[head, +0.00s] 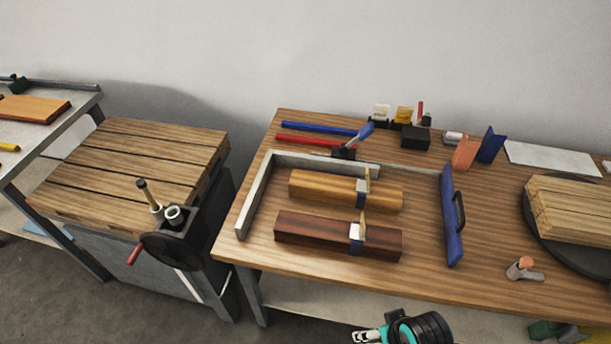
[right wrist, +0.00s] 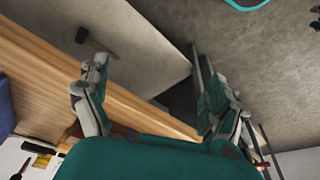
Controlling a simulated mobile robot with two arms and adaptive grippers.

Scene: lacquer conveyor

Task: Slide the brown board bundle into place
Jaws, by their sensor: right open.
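The brown board bundle (head: 315,233) lies on the wooden workbench, with a white and blue clamp-like piece (head: 356,233) around it near its right end. A lighter orange-brown bundle (head: 325,188) lies behind it, parallel. A grey L-shaped fence (head: 255,190) runs along their left and back. A blue upright board with a dark handle (head: 451,220) stands to their right, apart from both. My right gripper (head: 365,335) shows partly at the bottom edge, in front of the bench and apart from the bundles. In the right wrist view the right gripper (right wrist: 155,75) is open and empty.
A slatted wooden stand (head: 140,160) with a hand crank is at the left, across a gap. Blue and red bars and small tools line the bench's back. A round dark plate (head: 535,225) carries light boards at right. An orange-topped peg (head: 522,266) stands near the front edge.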

